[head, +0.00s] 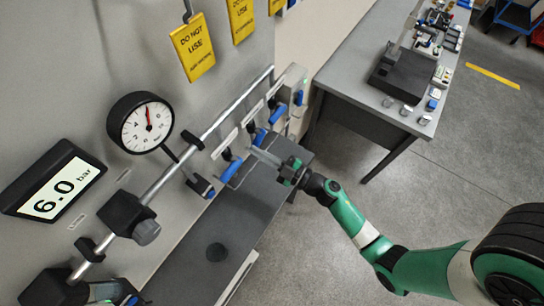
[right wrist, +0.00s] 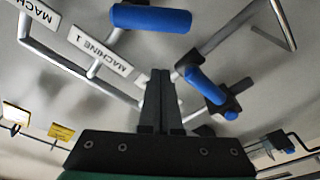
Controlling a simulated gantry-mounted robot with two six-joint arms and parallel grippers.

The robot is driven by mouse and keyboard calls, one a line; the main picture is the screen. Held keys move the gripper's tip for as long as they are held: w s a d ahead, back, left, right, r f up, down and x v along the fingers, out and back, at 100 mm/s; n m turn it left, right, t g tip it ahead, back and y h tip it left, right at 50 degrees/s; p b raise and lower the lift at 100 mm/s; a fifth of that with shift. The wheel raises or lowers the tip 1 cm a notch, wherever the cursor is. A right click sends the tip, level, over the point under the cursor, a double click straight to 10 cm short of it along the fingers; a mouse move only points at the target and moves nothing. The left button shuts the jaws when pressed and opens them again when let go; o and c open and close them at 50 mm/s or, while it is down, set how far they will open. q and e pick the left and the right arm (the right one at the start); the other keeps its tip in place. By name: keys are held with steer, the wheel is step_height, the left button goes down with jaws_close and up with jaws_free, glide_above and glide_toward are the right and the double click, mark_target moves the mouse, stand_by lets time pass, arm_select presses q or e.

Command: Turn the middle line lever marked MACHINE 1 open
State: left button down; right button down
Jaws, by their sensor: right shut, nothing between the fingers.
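The MACHINE 1 plate (right wrist: 107,52) is a white label on a pipe in the right wrist view. In the head view the middle of the white plates (head: 252,114) is on the wall, its text unreadable. Blue-handled levers stand along the line, including one blue handle (head: 231,170) and another blue handle (head: 260,137). The right wrist view shows one blue handle (right wrist: 150,18) above the fingers and another blue handle (right wrist: 205,85) to their right. I cannot tell which belongs to MACHINE 1. My right gripper (head: 262,154) is shut and empty, among the levers; contact is unclear.
A round gauge (head: 140,122) and a 6.0 bar display (head: 54,186) are on the wall. A silver pipe (head: 168,183) runs diagonally past the levers. Yellow DO NOT USE signs (head: 192,47) hang above. A grey shelf (head: 195,258) lies below. A cluttered workbench (head: 345,62) stands beyond.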

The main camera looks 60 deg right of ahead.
mark_target(257, 141)
steer(key=shift+w+d+f+b, duration=0.5)
steer(key=shift+w+f, duration=0.1)
steer(key=shift+f, duration=0.1)
steer(key=shift+w+d+f+b, duration=0.5)
steer(key=shift+w+f, duration=0.1)
steer(key=shift+f, duration=0.05)
